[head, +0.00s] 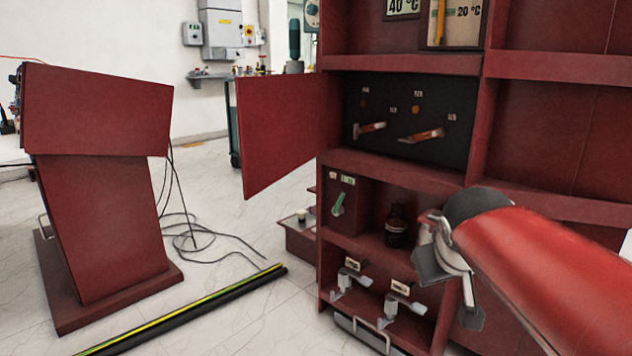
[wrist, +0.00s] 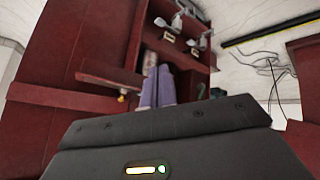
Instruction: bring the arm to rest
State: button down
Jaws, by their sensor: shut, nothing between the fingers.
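My red arm (head: 535,260) reaches in from the right in the head view, in front of the cabinet's lower right part. In the wrist view my gripper (wrist: 156,72) shows as two pale lilac fingers side by side beyond the dark gripper body, shut and empty. Behind the fingers is the red cabinet (wrist: 100,40) with its shelves. The fingers overlap the cabinet in the picture; I cannot tell the gap to it.
The red cabinet (head: 400,62) holds two orange-handled levers (head: 370,128), a green-handled switch (head: 338,204), a dark bottle (head: 397,226) and grey levers (head: 349,278). Its door (head: 285,130) stands open. A red console (head: 105,200) and a striped bar (head: 190,310) are on the left.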

jog(key=s+a+f+m+g+y, duration=0.1)
jog(key=s+a+f, duration=0.2)
jog(key=s+f, duration=0.4)
jog(key=s+a+f+g+y, duration=0.1)
jog(key=s+a+f, duration=0.25)
jog(key=s, duration=0.55)
notch_tip(320, 180, up, 13)
jog(key=d+p, duration=0.1)
jog(key=p, duration=1.2)
jog(key=shift+s, duration=0.2)
